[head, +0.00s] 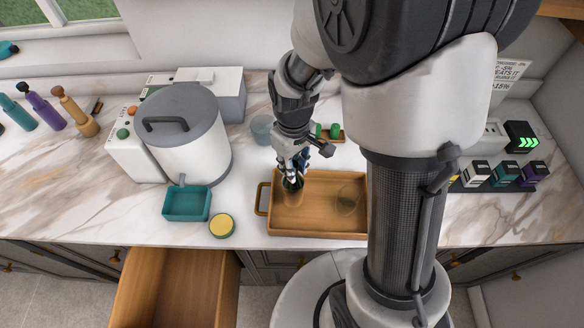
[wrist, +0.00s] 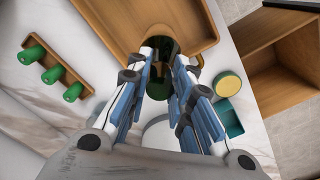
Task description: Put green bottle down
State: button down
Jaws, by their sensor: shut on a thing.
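My gripper (head: 293,172) reaches down over the left part of a wooden tray (head: 316,222) on the marble counter. It is shut on the dark green bottle (head: 292,184), which is mostly hidden by the fingers in the head view. In the wrist view, the bottle (wrist: 163,84) shows between the two blue-padded fingers (wrist: 168,75), over the tray's edge (wrist: 207,49). I cannot tell whether the bottle's base touches the tray.
A clear round glass-like thing (head: 347,200) stands in the tray's right part. Left of the tray are a yellow-topped tin (head: 222,226), a teal box (head: 187,204) and a big grey-lidded pot (head: 185,135). A wooden rack (wrist: 57,68) holds green pieces. An open drawer (head: 172,285) juts out below.

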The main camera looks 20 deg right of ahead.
jog(key=shift+f, duration=1.75)
jog(key=shift+f+b, duration=0.1)
jog(key=shift+b, duration=0.25)
jog(key=c, duration=1.4)
grip_release()
notch_tip(320, 180, up, 12)
jog(key=shift+p, duration=1.1)
jog(key=s+r+m+t, duration=0.1)
jog(key=s+r, duration=0.3)
jog(key=s, duration=0.1)
jog(key=s+r+m+t, duration=0.2)
jog(key=s+r, duration=0.2)
jog(key=s, duration=0.1)
jog(key=s+r+m+t, duration=0.1)
jog(key=s+r, duration=0.4)
jog(key=shift+s+d+m+t, duration=0.15)
jog(key=shift+d+m+t, duration=0.15)
jog(key=shift+m, duration=0.1)
jog(key=shift+f, duration=0.15)
